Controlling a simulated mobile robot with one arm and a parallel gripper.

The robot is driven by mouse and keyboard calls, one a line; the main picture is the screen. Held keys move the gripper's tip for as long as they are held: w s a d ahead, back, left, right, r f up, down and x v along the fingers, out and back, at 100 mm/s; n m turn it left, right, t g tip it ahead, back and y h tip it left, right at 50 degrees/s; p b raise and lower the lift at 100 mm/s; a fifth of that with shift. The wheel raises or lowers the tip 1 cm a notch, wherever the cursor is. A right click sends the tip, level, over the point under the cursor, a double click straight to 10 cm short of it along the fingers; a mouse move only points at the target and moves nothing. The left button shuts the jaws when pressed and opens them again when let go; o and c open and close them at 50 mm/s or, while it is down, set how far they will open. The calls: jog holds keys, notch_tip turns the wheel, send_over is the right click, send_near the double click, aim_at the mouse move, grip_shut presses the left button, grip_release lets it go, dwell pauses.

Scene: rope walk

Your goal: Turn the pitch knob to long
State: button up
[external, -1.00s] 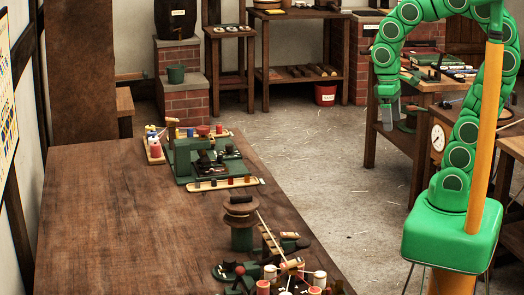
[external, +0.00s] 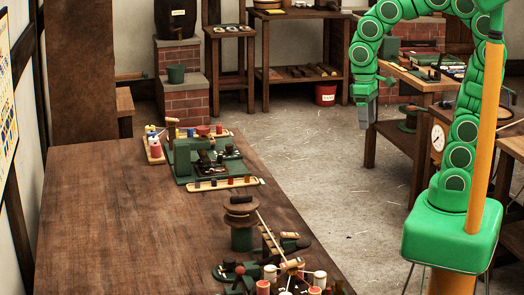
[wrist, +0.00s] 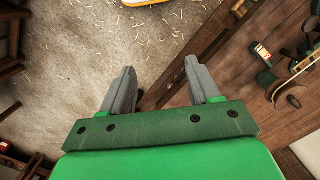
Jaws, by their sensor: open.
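My gripper (external: 366,116) hangs pointing down at the end of my green arm, over the open floor to the right of the long table. In the wrist view its two grey fingers (wrist: 158,72) are spread apart with nothing between them. A green machine (external: 185,155) with small knobs and pegs stands on the far part of the table. Another green device with a round wooden top (external: 241,207) stands nearer, beside a cluster of small parts (external: 285,275). I cannot tell which part is the pitch knob; its setting is not readable.
The long brown table (external: 110,215) has a wide bare stretch on its left. A workbench (external: 385,165) with tools stands behind my arm, near a dial gauge (external: 438,137). A red bucket (external: 325,94) stands on the floor at the back. The floor between is clear.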

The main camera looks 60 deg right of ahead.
jog(key=w+a, duration=1.1)
jog(key=n+t, duration=0.1)
jog(key=n, duration=0.1)
send_over(230, 259)
notch_tip(230, 259, down, 17)
jog(key=shift+w+d+r, duration=0.1)
jog(key=shift+r, duration=0.05)
jog(key=shift+a+f+m, duration=0.2)
jog(key=shift+f+m, duration=0.1)
jog(key=shift+f, duration=4.05)
